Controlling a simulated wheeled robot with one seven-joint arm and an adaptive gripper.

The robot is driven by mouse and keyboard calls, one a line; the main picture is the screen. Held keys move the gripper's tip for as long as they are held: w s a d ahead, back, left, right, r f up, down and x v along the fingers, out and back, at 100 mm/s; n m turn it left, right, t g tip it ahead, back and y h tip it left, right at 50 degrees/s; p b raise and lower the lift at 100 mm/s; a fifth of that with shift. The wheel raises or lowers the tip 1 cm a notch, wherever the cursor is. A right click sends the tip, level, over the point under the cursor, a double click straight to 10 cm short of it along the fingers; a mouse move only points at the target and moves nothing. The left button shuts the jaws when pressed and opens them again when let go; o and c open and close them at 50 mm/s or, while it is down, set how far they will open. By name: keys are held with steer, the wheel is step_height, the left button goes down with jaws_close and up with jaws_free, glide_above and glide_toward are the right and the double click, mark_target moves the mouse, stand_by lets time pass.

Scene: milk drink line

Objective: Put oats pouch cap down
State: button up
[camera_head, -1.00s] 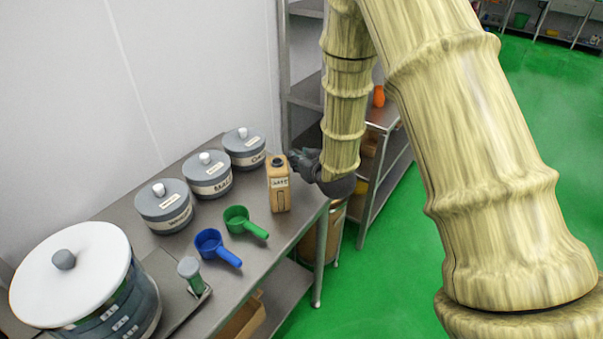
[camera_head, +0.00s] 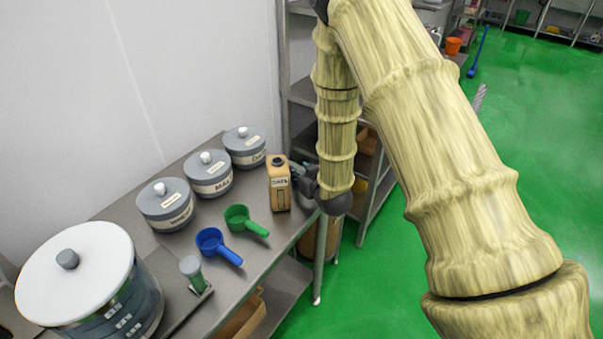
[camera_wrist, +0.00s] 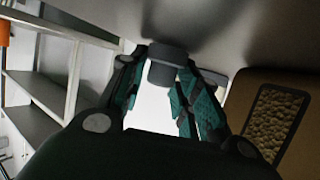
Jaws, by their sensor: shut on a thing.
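The oats pouch (camera_head: 279,188) is a tan, labelled container with a dark top, standing upright near the table's right end. In the wrist view its tan side and textured window (camera_wrist: 278,118) fill the right edge. My gripper (camera_head: 302,180) is low beside the pouch, on its right in the head view. In the wrist view its teal fingers are shut on a dark grey cap (camera_wrist: 168,63). The cap is close to the steel tabletop (camera_wrist: 245,30), which appears at the top of that view. I cannot tell whether it touches. The cap is hidden in the head view.
Three grey lidded tubs (camera_head: 208,175) stand along the wall. A green scoop (camera_head: 240,219) and a blue scoop (camera_head: 212,242) lie left of the pouch. A large white-lidded vessel (camera_head: 85,285) stands at the front left. Steel shelving (camera_head: 303,90) is behind my arm.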

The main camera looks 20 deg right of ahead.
steer(key=shift+f, duration=0.1)
steer(key=o, duration=0.7)
steer(key=shift+s, duration=0.2)
steer(key=b+v, duration=0.3)
steer(key=v, duration=0.8)
steer(key=shift+s+r, duration=0.25)
steer(key=shift+r, duration=0.05)
steer(key=shift+s+f, duration=0.1)
